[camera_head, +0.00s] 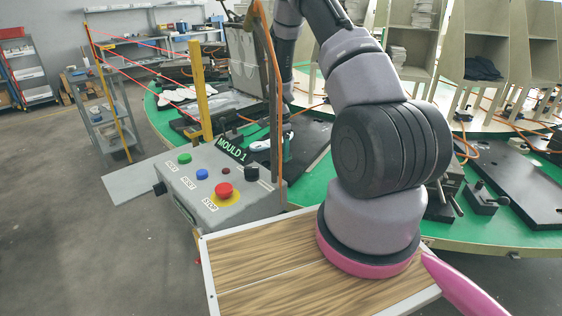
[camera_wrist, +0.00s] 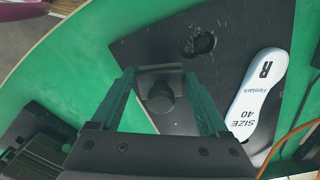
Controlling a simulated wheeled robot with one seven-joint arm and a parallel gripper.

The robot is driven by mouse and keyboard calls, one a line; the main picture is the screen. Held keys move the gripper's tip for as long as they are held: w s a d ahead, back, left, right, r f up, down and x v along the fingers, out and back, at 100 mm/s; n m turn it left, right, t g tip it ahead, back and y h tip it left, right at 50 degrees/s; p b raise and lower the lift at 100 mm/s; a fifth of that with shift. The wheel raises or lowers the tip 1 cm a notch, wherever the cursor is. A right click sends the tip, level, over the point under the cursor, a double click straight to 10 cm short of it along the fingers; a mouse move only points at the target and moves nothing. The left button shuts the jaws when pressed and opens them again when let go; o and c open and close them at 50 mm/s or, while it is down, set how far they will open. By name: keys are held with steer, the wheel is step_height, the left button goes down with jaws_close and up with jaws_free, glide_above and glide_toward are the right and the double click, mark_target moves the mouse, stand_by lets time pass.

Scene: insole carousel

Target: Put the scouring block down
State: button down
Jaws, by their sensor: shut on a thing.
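In the wrist view, my gripper (camera_wrist: 159,77) is shut on a dark block with a round knob, which I take for the scouring block (camera_wrist: 160,95). The teal fingers stand on either side of it. It is over a dark mould plate (camera_wrist: 232,30) on the green carousel top. I cannot tell whether its underside touches the plate. A white insole form (camera_wrist: 257,95) marked R, SIZE 40 lies to the right, apart from the block. In the head view, my gripper (camera_head: 286,147) is small and partly hidden behind the orange-edged post, and the block cannot be made out.
A grey control box (camera_head: 215,185) with buttons and a MOULD 1 sign stands before the carousel (camera_head: 155,115). A wood-topped table (camera_head: 260,280) is nearest. A dark ribbed fixture (camera_wrist: 40,140) sits at the lower left of the wrist view. An orange cable (camera_wrist: 285,140) runs at the right.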

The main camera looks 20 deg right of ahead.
mark_target(281, 154)
steer(key=shift+f, duration=2.15)
steer(key=shift+f, duration=0.15)
jaws_free()
step_height(281, 154, up, 12)
steer(key=shift+r, duration=0.2)
